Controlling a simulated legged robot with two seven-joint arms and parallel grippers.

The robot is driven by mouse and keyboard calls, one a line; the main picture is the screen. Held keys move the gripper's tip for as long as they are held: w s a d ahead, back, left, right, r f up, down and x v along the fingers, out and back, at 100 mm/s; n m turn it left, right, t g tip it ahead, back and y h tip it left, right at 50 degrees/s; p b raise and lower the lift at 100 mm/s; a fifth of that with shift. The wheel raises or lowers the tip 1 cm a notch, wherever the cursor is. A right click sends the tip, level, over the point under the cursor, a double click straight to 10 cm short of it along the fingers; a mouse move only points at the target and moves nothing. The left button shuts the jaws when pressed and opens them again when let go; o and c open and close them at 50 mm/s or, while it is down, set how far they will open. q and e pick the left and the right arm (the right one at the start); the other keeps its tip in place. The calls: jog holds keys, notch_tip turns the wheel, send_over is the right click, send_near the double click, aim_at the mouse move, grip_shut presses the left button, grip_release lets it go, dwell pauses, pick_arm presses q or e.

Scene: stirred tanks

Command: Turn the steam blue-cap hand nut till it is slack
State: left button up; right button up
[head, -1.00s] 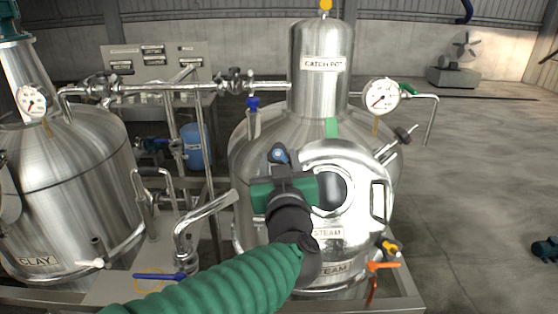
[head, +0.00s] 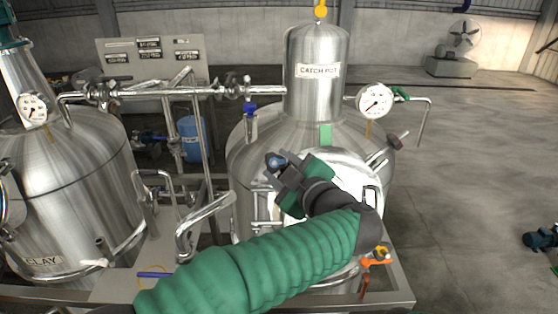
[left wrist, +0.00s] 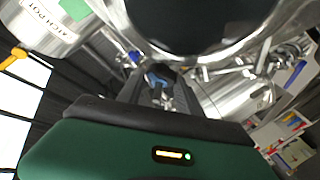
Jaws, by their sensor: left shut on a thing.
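The steam tank (head: 240,150) is the steel vessel under the catch pot (head: 315,85). The blue-cap hand nut (head: 274,161) is at the door's upper left edge. My left gripper (head: 279,169) is shut on it, with the blue cap showing at the fingertips. In the left wrist view the blue cap (left wrist: 154,79) shows between the dark fingers (left wrist: 157,92). The nut's lower part and its bolt are hidden by the fingers. My right gripper is not in view.
A yellow-cap nut (head: 382,251) and an orange lever (head: 376,263) are at the door's lower right. A dark-handled nut (head: 397,141) juts from the upper right. The clay tank (head: 70,190) and pipework stand left. Open floor (head: 470,200) lies right.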

pick_arm(q)
jog(key=n+g+p, duration=0.2)
jog(key=n, duration=0.1)
jog(key=n+p, duration=0.1)
jog(key=n, duration=0.1)
jog(key=shift+w+d+r+g+y, duration=0.2)
jog(key=shift+r+g+y, duration=0.1)
jog(key=shift+g, duration=0.1)
jog(key=n+g+p, duration=0.2)
jog(key=n, duration=0.1)
jog(key=shift+w+r+n+p, duration=0.1)
jog(key=shift+r+n+p, duration=0.05)
jog(key=shift+n+p, duration=0.2)
jog(key=n+g+h+p, duration=0.1)
jog(key=n, duration=0.1)
jog(key=shift+n+g+p, duration=0.3)
jog(key=shift+n+p, duration=0.05)
jog(key=shift+p, duration=0.05)
jog(key=shift+w+n+g+p, duration=0.1)
jog(key=shift+n+g+p, duration=0.25)
jog(key=shift+n, duration=0.35)
jog(key=shift+h, duration=0.3)
jog(key=o, duration=1.1)
jog(key=shift+o, duration=1.3)
jog(key=shift+w, duration=0.15)
